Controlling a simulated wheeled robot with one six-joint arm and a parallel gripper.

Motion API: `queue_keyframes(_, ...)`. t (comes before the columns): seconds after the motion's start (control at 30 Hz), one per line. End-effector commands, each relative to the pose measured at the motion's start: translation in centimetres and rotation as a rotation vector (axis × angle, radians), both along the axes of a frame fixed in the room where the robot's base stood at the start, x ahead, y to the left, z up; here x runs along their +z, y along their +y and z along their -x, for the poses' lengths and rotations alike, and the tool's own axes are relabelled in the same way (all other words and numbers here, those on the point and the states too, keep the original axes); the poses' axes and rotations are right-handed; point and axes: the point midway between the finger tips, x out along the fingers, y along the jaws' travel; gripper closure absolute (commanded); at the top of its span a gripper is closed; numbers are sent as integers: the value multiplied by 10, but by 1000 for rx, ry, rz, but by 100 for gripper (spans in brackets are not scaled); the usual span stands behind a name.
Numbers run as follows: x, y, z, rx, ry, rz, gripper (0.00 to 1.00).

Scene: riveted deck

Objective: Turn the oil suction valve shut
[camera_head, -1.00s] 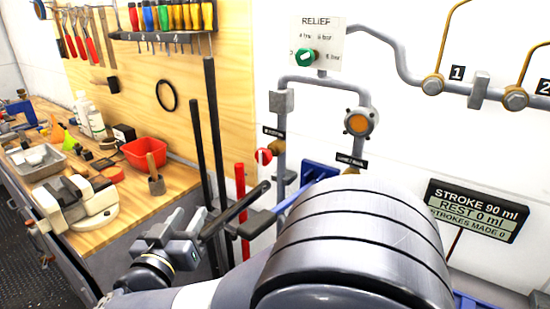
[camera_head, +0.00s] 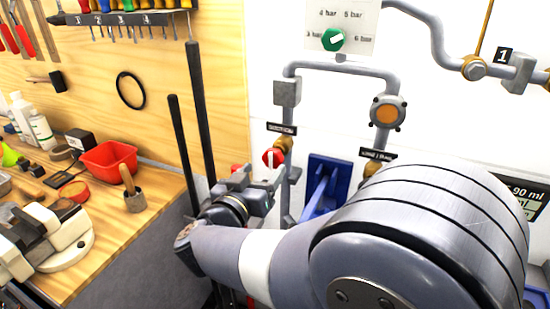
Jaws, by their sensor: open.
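A red valve with a white lever (camera_head: 273,157) sits on the left grey pipe, below a small black label (camera_head: 281,128) too small to read. A second brassy fitting (camera_head: 371,170) shows on the right pipe under another unclear label (camera_head: 377,154), partly hidden by my arm. I cannot tell from the labels which is the oil suction valve. My gripper (camera_head: 258,185) is open just below and left of the red valve. It looks close to the lever, but contact cannot be made out, and its fingertips are partly hard to separate from the pipework.
A blue bracket (camera_head: 322,185) stands right of the gripper. Dark upright bars (camera_head: 200,110) stand to its left. A workbench with a red bin (camera_head: 108,160) is at left. The green relief knob (camera_head: 333,39) and an orange round fitting (camera_head: 386,112) are above.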

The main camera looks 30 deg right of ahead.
Motion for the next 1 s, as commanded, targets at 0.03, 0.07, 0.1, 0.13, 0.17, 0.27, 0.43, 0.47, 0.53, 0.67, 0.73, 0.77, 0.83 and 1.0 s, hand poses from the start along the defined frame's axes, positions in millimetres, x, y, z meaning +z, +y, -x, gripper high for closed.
queue_keyframes(0.03,0,-8,-4,-5,1,0,35)
queue_keyframes(0.07,0,-11,-6,-5,1,1,35)
queue_keyframes(0.1,-1,-15,-10,-5,1,0,35)
queue_keyframes(0.13,-1,-19,-13,-5,2,0,35)
queue_keyframes(0.17,0,-22,-16,-5,2,1,35)
queue_keyframes(0.27,0,-33,-23,-4,2,1,35)
queue_keyframes(0.43,0,-45,-34,-2,0,0,35)
queue_keyframes(0.47,0,-47,-35,-2,0,0,35)
queue_keyframes(0.53,0,-49,-37,-1,1,0,35)
queue_keyframes(0.67,0,-51,-39,1,1,0,35)
queue_keyframes(0.73,0,-51,-39,1,1,0,35)
queue_keyframes(0.77,0,-51,-39,1,1,0,35)
queue_keyframes(0.83,0,-51,-39,1,1,0,35)
queue_keyframes(1.0,0,-51,-39,1,1,0,46)
